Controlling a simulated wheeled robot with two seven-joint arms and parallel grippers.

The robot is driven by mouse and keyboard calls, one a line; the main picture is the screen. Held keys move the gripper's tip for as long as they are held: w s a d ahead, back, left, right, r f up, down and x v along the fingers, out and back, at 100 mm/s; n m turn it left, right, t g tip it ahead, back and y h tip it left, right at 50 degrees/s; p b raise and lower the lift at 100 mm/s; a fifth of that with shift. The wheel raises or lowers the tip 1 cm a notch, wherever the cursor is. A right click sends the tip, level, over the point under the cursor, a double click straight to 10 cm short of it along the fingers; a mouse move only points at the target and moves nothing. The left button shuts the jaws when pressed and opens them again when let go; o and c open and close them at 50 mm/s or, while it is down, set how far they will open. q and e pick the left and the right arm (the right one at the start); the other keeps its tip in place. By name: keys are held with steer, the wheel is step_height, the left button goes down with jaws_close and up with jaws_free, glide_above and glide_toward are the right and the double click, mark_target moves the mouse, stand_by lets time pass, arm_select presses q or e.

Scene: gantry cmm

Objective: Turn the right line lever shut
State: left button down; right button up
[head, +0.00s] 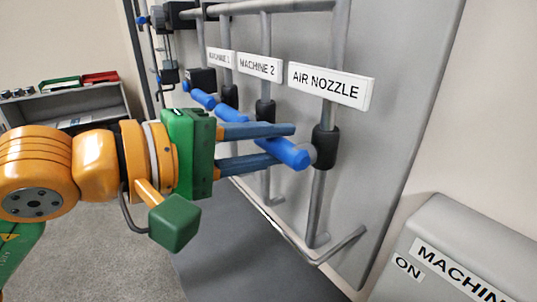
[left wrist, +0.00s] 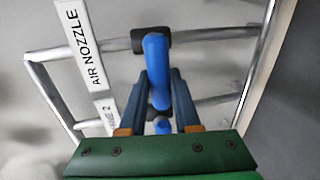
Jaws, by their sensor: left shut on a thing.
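The right line lever is a blue handle (head: 290,152) on a dark valve body (head: 325,147), on the vertical pipe under the "AIR NOZZLE" sign (head: 331,86). It juts out across the pipe, toward the left in the head view. My left gripper (head: 287,145) is shut on this lever, with one blue-grey finger on each side of it. The fingers hide part of the handle. In the left wrist view the lever (left wrist: 157,75) runs between the two fingers (left wrist: 160,95). My right gripper is not in view.
The "MACHINE 2" lever (head: 230,113) and a further blue lever (head: 203,98) stand close by, left of the held one. A bent grey rail (head: 340,246) runs below. A grey box with an "ON" label (head: 408,267) is at lower right. Shelves (head: 65,110) stand far left.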

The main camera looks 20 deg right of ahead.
mark_target(266, 144)
arm_select(q)
steer(key=shift+r, duration=0.1)
stand_by(0.5)
steer(key=c, duration=0.9)
jaws_free()
steer(key=shift+o, duration=1.4)
steer(key=shift+w+d, duration=0.1)
steer(key=shift+d, duration=0.2)
steer(key=b+v, duration=0.2)
steer(key=v, duration=0.5)
